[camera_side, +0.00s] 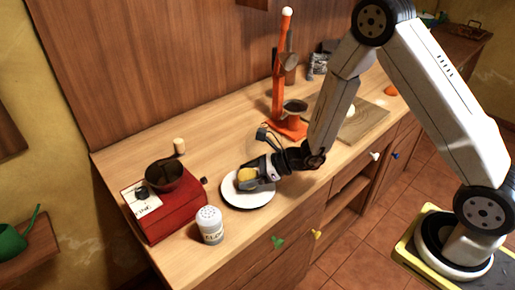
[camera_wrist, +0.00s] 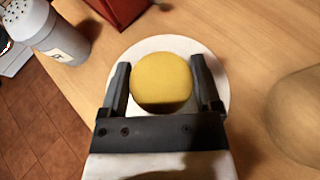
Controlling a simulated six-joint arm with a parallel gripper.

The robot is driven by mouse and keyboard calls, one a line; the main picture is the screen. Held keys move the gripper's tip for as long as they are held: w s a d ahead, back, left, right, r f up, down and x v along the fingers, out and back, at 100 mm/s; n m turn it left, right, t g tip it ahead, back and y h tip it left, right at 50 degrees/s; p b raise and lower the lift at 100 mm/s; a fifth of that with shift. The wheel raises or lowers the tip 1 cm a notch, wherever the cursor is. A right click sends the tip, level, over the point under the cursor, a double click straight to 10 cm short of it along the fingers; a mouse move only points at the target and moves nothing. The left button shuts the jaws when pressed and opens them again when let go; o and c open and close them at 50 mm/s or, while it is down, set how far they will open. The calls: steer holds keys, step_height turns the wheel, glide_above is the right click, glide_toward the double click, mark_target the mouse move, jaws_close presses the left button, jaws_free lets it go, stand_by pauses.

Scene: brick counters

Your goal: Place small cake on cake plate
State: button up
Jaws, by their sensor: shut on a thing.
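The small cake (camera_wrist: 162,80) is a round yellow piece between the two fingers of my gripper (camera_wrist: 163,88) in the wrist view. My gripper is shut on it. In the side view my gripper (camera_side: 249,178) is over the cake plate (camera_side: 246,200), with the yellow cake (camera_side: 247,174) at its tips. The cake plate is round and white, and it also shows behind the cake in the wrist view (camera_wrist: 165,44). I cannot tell whether the cake touches the plate. The fingers and gripper body hide part of the plate.
A red box (camera_side: 176,216) with a dark bowl on top stands left of the plate. A white shaker (camera_side: 210,225) stands near the front edge. An orange stand (camera_side: 290,127) and a wooden board (camera_side: 350,119) are behind and to the right.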

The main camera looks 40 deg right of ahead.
steer(key=shift+f, duration=0.3)
steer(key=shift+f, duration=0.1)
steer(key=o, duration=1)
steer(key=shift+o, duration=0.2)
steer(key=shift+s+d+r, duration=0.1)
steer(key=shift+r, duration=0.1)
steer(key=v, duration=1.1)
steer(key=shift+s+d+r, duration=0.15)
steer(key=shift+s+d, duration=0.05)
steer(key=shift+d, duration=0.05)
